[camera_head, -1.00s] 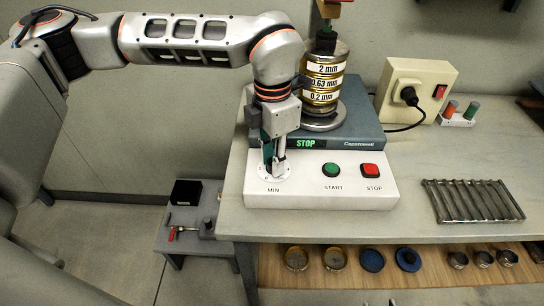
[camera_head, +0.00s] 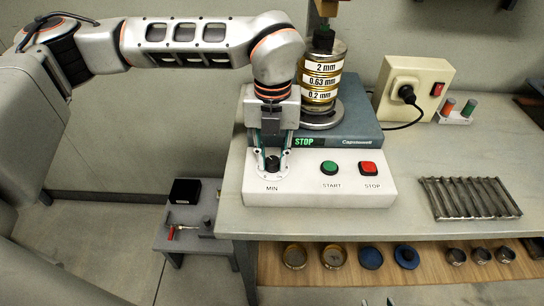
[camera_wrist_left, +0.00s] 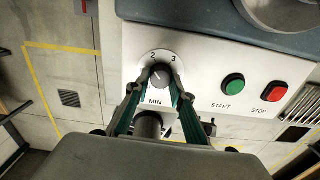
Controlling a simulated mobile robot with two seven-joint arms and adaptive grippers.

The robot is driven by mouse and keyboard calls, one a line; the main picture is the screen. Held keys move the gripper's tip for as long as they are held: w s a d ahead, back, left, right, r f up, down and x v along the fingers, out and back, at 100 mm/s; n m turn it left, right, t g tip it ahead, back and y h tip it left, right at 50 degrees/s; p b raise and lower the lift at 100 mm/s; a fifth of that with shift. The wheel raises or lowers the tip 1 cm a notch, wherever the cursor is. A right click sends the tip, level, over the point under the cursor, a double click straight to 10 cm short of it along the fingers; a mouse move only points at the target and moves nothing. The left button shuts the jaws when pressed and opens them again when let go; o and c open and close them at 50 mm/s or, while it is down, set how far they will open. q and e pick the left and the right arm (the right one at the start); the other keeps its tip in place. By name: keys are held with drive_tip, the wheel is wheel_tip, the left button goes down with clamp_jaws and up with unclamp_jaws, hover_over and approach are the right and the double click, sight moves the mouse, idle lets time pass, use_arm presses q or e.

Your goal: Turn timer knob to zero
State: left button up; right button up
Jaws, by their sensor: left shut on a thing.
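The timer knob (camera_head: 272,164) is a small dark knob on a round white dial at the left of the white control panel, above the word MIN. In the left wrist view the knob (camera_wrist_left: 159,75) sits below the figures 2 and 3. A light mark on it seems to point up and a little left; other figures are hidden by the fingers. My left gripper (camera_head: 271,152) reaches down from above, with one finger on each side of the knob, shut on it.
The green START button (camera_head: 330,168) and red STOP button (camera_head: 369,169) lie right of the dial. The blue sieve shaker (camera_head: 350,133) with its sieve stack (camera_head: 322,75) stands behind. A metal rack (camera_head: 468,197) lies at right on the bench.

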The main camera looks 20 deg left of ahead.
sight(274, 161)
use_arm(q)
drive_tip(key=n, duration=0.4)
drive_tip(key=shift+w+d+r+n, duration=0.1)
drive_tip(key=shift+n, duration=0.2)
drive_tip(key=n, duration=0.4)
drive_tip(key=shift+w+n, duration=0.1)
drive_tip(key=shift+n, duration=0.3)
drive_tip(key=o, duration=1.1)
wheel_tip(274, 161, up, 12)
